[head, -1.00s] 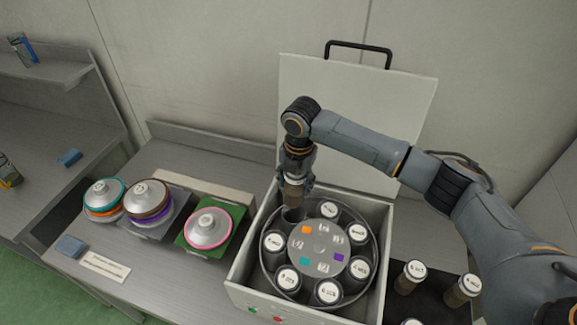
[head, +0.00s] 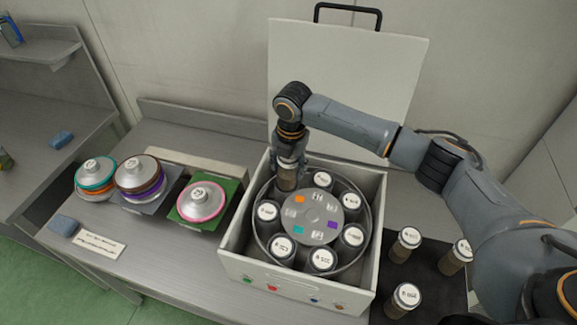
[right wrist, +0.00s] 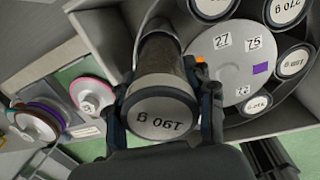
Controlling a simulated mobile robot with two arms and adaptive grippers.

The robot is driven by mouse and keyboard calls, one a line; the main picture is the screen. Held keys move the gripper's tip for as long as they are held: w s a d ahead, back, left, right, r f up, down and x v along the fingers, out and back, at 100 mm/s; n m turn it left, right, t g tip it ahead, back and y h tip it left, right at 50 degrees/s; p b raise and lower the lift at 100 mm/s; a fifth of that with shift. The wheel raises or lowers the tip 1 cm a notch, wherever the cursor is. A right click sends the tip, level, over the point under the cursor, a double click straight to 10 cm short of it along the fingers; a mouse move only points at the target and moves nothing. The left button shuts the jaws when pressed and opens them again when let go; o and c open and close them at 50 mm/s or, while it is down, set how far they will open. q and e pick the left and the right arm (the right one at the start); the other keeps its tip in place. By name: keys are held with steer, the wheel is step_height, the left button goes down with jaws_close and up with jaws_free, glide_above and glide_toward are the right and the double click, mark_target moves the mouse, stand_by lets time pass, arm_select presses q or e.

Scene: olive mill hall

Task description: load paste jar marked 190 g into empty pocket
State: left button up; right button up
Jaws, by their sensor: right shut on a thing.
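The paste jar marked 190 g (right wrist: 160,112) is held in my right gripper (right wrist: 163,118), its white lid facing the right wrist camera. In the head view my right gripper (head: 290,163) points down over the left rear of the round carousel, shut on the jar (head: 286,181), whose lower part is in the ring at a pocket there. How deep it sits cannot be told. The carousel (head: 303,217) has a grey centre disc with coloured squares and number labels. Several white-lidded jars stand in its other pockets. My left gripper is not in view.
The carousel stands in a white box (head: 232,262) with a raised lid (head: 345,80). Loose jars (head: 403,298) stand on a dark mat (head: 430,280) at the right. Lidded discs (head: 203,200) and a blue block (head: 63,225) lie left on the bench.

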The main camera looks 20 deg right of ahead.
mark_target(287, 176)
steer(key=shift+w+f+b, duration=0.15)
steer(key=shift+f+b, duration=0.4)
steer(key=shift+f, duration=0.2)
steer(key=shift+f+b, duration=0.25)
steer(key=shift+b, duration=0.1)
steer(key=shift+f+b, duration=0.45)
steer(key=shift+b, duration=0.1)
steer(key=shift+w+f, duration=0.1)
steer(key=shift+f, duration=0.8)
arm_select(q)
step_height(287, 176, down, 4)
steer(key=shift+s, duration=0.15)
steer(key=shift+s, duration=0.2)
